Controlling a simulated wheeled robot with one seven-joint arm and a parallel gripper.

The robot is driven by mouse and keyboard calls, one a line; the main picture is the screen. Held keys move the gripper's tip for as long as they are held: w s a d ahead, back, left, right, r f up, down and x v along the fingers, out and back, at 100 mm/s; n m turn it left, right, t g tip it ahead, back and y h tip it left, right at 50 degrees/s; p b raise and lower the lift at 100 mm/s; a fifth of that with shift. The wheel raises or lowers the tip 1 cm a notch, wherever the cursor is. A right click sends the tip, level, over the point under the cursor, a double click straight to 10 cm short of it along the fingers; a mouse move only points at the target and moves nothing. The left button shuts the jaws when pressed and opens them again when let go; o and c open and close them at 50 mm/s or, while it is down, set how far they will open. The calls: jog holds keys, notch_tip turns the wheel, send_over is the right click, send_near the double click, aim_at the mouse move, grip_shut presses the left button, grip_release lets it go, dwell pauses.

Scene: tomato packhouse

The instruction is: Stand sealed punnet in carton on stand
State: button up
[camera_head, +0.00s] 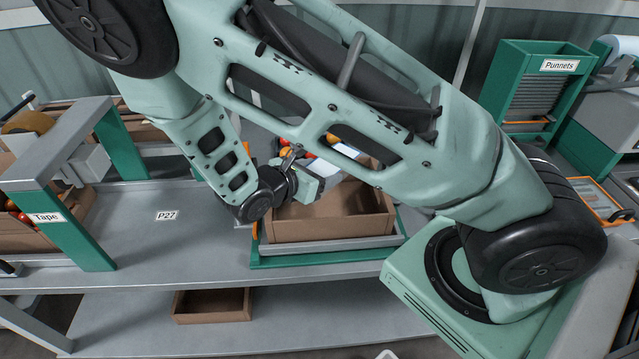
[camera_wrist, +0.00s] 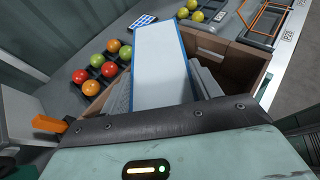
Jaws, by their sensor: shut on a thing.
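A sealed punnet with a white top and blue edges (camera_wrist: 160,58) fills the middle of the wrist view, between the grey fingers of my gripper. My gripper (camera_head: 312,178) is shut on it, over the open brown carton (camera_head: 335,226). The carton sits on a stand with a green base (camera_head: 325,257). In the wrist view the carton walls (camera_wrist: 252,62) show on both sides of the punnet. The punnet's lower part is hidden, so I cannot tell whether it touches the carton floor. In the head view my arm hides most of the punnet.
Red, orange and green tomatoes (camera_wrist: 100,68) lie in a dark tray beside the carton. The bench marked P27 (camera_head: 167,215) is clear to the left. A green frame marked Tape (camera_head: 68,236) stands at far left. A green Punnets rack (camera_head: 530,85) stands at right. Another brown carton (camera_head: 212,305) is on the shelf below.

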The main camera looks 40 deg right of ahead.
notch_tip(320, 180, down, 4)
jog(key=shift+r, duration=0.1)
dwell(0.4)
jog(key=shift+f, duration=0.55)
jog(key=shift+f, duration=0.1)
jog(key=o, duration=1)
jog(key=shift+s+f, duration=0.1)
